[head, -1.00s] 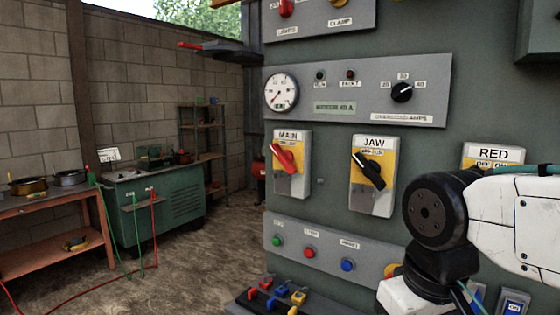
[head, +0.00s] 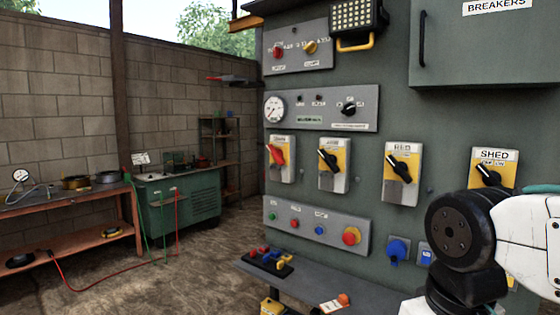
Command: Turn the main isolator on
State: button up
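The main isolator (head: 281,158) is a grey and yellow box with a red rotary handle, at the left end of a row of isolators on the green panel. Its red handle (head: 277,153) sits tilted, its upper end toward the left. The label above it is too small to read clearly now. My arm shows at the lower right as a white link and a black joint. My gripper is out of the picture, so its state is hidden. Nothing of mine touches the isolator.
Isolators with black handles stand to the right: JAW (head: 334,163), RED (head: 401,173) and SHED (head: 492,170). Below is a button strip (head: 312,228) with a red mushroom button (head: 351,236). A shelf (head: 300,280) juts out beneath. Open floor lies left, before a green cabinet (head: 180,210).

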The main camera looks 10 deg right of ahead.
aim_at(278, 154)
jog(key=u, duration=0.8)
jog(key=i, duration=1.65)
jog(key=z, duration=0.7)
